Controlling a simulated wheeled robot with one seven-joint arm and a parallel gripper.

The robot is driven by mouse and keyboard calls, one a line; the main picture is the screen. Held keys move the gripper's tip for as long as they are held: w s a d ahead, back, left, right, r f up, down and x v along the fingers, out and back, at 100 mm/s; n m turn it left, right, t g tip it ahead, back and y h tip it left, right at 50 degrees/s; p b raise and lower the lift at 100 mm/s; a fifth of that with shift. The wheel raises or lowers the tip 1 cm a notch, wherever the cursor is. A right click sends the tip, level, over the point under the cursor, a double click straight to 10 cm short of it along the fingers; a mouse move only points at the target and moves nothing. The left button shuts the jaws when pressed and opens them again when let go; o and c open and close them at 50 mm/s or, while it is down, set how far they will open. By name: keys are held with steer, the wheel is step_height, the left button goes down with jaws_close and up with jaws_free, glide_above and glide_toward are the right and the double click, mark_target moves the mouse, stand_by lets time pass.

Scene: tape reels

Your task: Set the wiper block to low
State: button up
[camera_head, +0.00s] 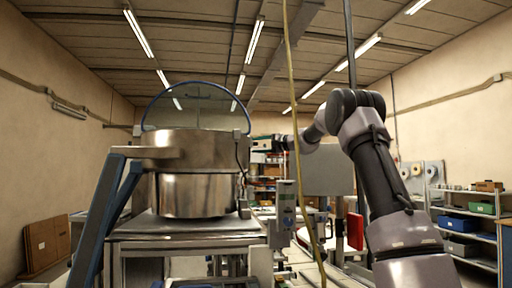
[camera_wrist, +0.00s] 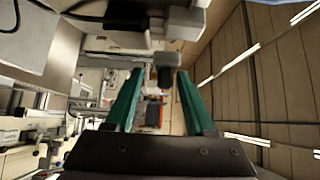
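My gripper (camera_wrist: 160,73) shows in the wrist view with its two green fingers spread apart and no thing held between them. A dark grey block (camera_wrist: 165,62) on a pale fixture (camera_wrist: 115,25) lies beyond the fingertips, in line with the gap. I cannot tell for certain whether it is the wiper block, nor read any low setting. In the head view my arm reaches in from the right, and its far end is small near the middle, beside the metal drum. The fingers are hard to make out there.
A shiny metal drum (camera_head: 195,195) with a clear, blue-rimmed cover (camera_head: 198,108) stands on a machine table at left. A yellow cable (camera_head: 296,130) hangs in front of my arm. Shelves with bins (camera_head: 466,222) stand at right. A brown panel (camera_head: 46,243) leans at the left wall.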

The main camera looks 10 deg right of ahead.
steer(key=v, duration=1)
steer(key=shift+w, duration=0.1)
